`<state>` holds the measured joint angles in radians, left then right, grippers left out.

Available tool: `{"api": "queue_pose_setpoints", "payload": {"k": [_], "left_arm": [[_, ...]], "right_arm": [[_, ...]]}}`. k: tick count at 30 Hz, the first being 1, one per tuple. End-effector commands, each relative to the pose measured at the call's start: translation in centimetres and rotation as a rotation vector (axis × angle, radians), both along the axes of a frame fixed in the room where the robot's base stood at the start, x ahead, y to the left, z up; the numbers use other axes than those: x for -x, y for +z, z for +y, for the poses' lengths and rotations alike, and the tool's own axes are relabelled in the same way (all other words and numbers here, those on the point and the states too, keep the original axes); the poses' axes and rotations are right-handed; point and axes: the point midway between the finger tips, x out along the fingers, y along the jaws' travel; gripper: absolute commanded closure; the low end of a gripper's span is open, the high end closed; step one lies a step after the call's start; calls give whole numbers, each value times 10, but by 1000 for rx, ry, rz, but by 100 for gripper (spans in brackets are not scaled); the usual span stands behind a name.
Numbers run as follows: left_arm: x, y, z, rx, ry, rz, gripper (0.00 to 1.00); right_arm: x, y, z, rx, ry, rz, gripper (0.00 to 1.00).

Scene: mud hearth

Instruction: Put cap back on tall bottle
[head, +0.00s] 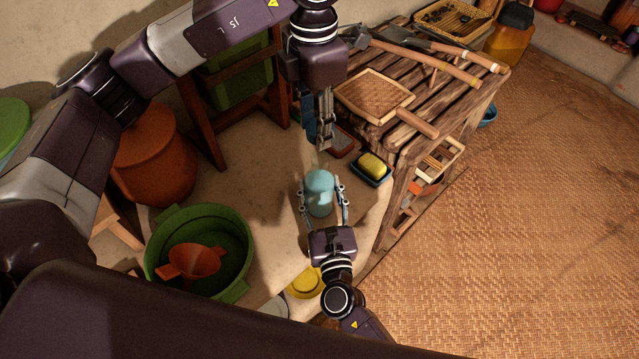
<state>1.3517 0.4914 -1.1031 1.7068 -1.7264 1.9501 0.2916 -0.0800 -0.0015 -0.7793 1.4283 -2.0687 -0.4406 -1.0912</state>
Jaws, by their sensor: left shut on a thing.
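A light blue, rounded bottle (319,193) stands on the pale mud ledge between the two fingers of my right gripper (322,190), which reaches in from below. The fingers lie close along both sides of it; whether they press on it I cannot tell. My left gripper (324,146) comes down from above, pointing downward, behind and above the bottle. Its fingers are shut on the cap, which hardly shows between them. The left gripper is apart from the bottle. The bottle's mouth cannot be made out clearly.
A yellow sponge in a dark dish (371,170) lies right of the bottle. A slatted wooden table (455,85) holds a woven tray (374,96) and tools. A yellow lid (306,283) lies near my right wrist.

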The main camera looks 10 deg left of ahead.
Motion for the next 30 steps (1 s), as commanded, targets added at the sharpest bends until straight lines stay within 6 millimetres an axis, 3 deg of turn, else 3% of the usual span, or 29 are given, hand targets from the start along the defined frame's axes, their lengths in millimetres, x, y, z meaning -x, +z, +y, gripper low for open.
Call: {"api": "queue_pose_setpoints", "payload": {"k": [12,30], "left_arm": [[1,-49,1,-3,-1,0,74],[1,-53,0,-2,0,1,74]], "right_arm": [[0,0,0,0,0,1,95],[0,0,0,0,0,1,95]]}}
